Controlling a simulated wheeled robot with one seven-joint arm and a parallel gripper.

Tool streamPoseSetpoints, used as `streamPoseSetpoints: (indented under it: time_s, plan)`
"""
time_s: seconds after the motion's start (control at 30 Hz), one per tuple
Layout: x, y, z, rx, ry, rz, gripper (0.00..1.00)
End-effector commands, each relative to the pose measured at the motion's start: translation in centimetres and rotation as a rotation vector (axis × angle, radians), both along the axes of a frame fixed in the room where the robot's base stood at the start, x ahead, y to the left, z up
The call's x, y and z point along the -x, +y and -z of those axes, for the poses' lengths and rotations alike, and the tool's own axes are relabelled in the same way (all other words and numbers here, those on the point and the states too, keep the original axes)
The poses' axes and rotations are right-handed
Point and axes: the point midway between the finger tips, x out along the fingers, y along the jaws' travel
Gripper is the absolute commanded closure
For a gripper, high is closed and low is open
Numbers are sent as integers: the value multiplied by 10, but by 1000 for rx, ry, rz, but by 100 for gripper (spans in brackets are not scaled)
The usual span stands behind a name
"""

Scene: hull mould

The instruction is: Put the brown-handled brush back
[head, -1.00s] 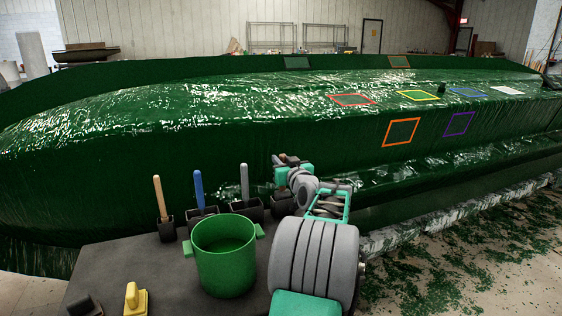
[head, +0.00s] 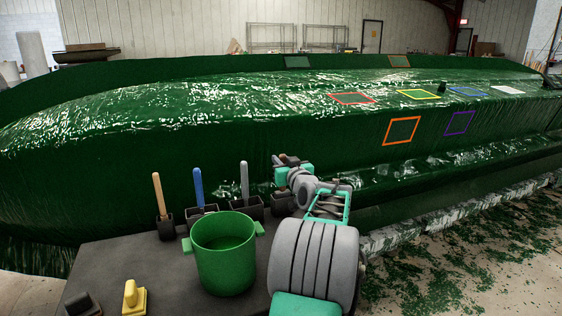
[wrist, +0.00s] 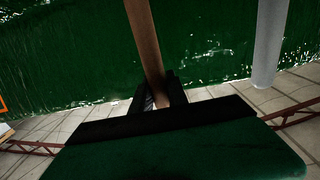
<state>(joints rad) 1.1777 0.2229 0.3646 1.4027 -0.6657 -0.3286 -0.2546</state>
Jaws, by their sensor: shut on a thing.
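My gripper (wrist: 158,98) is shut on the brown handle (wrist: 143,38) of the brush in the wrist view. The handle runs up between the two dark fingers, slightly tilted in the picture. The brush's lower end is hidden. In the head view my gripper (head: 283,163) is at the back right of the dark bench top, mostly hidden by my arm. A dark holder (head: 283,205) shows partly below it, behind my arm; I cannot tell whether the brush is in it or above it.
Tan (head: 158,192), blue (head: 198,186) and grey (head: 244,180) handles stand upright in dark holders to the left. The grey handle is close on the right in the wrist view (wrist: 268,45). A green bucket (head: 225,268) stands in front. The green hull (head: 90,180) rises behind.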

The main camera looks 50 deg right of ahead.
Motion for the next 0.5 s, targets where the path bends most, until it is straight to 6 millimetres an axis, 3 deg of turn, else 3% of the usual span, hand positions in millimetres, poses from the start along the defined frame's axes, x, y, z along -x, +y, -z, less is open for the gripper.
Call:
streamPoseSetpoints:
  time_s: [0.3, 0.33, 0.5]
  plan:
    - [0, 0, 4, 1, -1, 0, 100]
    - [0, 0, 4, 1, -1, 0, 78]
    - [0, 0, 4, 1, -1, 0, 64]
